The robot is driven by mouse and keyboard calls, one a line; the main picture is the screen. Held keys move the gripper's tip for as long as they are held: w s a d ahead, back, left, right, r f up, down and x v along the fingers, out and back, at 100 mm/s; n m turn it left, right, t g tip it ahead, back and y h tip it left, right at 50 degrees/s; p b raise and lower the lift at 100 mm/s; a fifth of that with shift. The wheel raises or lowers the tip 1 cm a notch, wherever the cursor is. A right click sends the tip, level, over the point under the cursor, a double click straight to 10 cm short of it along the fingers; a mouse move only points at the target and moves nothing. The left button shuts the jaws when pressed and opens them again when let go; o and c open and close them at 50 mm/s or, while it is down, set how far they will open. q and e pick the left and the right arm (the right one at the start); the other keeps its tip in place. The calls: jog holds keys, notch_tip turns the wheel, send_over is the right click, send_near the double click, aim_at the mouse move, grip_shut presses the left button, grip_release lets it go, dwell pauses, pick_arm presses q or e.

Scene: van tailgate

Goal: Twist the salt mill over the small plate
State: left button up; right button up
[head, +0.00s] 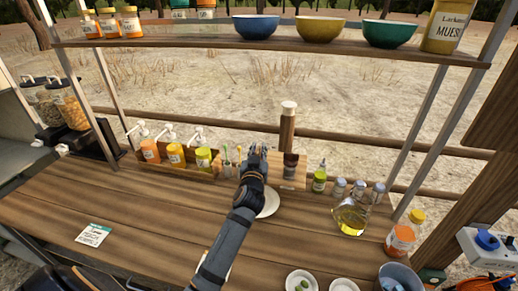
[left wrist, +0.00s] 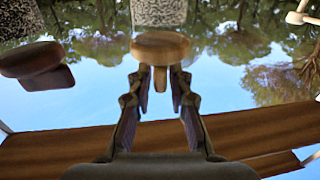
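The salt mill has a pale speckled body and a round wooden cap (left wrist: 160,46) with a short stem. It shows in the left wrist view, which appears upside down. My left gripper (left wrist: 160,92) is open, its fingers on either side of the stem with gaps visible. In the head view my left gripper (head: 256,158) reaches the back of the counter and hides the salt mill. The small white plate (head: 269,205) lies beneath my left forearm, partly covered. My right gripper is not in view.
A sauce rack (head: 178,160) is left of my gripper; a green-labelled bottle (head: 320,178) and an oil jug (head: 350,218) are right. The left counter is mostly clear around a card (head: 93,235).

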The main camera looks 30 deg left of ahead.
pick_arm(q)
jog(key=shift+w+a+f, duration=0.1)
jog(key=shift+w, duration=0.05)
jog(key=shift+c, duration=1.2)
grip_shut()
jog(key=shift+h+p, duration=0.3)
jog(key=shift+p, duration=0.05)
jog(key=m+h+p, duration=0.1)
jog(key=m+t+h+p, duration=0.1)
jog(key=h+p, duration=0.1)
jog(key=shift+a+r+m, duration=0.1)
jog(key=shift+r+m, duration=0.1)
jog(key=shift+m, duration=0.1)
jog(key=shift+f+m+h+p, duration=0.2)
jog(key=shift+m+h+p, duration=0.1)
jog(key=shift+h+p, duration=0.25)
jog(key=shift+h, duration=0.25)
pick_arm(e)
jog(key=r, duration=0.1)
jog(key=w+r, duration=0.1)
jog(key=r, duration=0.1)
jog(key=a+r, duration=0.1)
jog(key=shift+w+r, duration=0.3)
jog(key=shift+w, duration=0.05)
pick_arm(q)
jog(key=shift+f, duration=0.1)
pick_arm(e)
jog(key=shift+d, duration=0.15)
